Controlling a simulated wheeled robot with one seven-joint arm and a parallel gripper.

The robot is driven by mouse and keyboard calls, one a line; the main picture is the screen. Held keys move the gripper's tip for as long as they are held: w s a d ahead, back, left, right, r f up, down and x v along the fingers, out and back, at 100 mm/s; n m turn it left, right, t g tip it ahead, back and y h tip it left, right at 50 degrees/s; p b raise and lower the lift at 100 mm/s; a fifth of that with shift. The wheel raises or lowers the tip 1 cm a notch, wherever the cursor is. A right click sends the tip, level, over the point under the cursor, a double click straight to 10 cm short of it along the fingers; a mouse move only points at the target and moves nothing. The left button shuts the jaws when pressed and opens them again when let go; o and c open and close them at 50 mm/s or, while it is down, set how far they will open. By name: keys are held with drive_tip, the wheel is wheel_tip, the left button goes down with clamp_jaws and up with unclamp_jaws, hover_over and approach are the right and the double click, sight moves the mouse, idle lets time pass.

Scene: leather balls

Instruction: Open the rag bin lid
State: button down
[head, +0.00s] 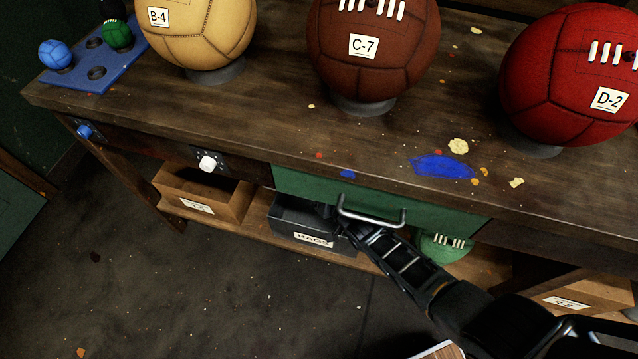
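The rag bin (285,226) is a dark grey box with a white "RAGS" label on its front. It sits on the low shelf under the bench, below the green drawer. Its upper part is dark and shaded by the bench, and I cannot make out whether the lid is raised or down. My gripper (328,211) reaches in from the lower right, with its end at the bin's upper right edge, just left of the drawer handle. The fingertips are small and dark against the bin. I cannot tell whether they touch it or are open.
The green drawer (300,184) has a metal handle (372,218) close above my gripper. A cardboard box (190,183) stands left of the bin, and a green ball (440,246) lies right of it. Large balls stand on the bench top (270,115).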

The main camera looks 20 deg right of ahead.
drive_tip(key=shift+w+r, duration=0.25)
drive_tip(key=c, duration=1)
unclamp_jaws()
drive_tip(key=shift+s+f, duration=0.1)
drive_tip(key=shift+f, duration=0.05)
drive_tip(key=shift+o, duration=0.2)
drive_tip(key=p+v, duration=0.6)
drive_tip(key=shift+s+d+r, duration=0.1)
drive_tip(key=shift+s+r, duration=0.1)
drive_tip(key=shift+r, duration=0.05)
drive_tip(key=shift+s+d+p, duration=0.1)
drive_tip(key=shift+s+p, duration=0.4)
drive_tip(key=shift+s, duration=0.15)
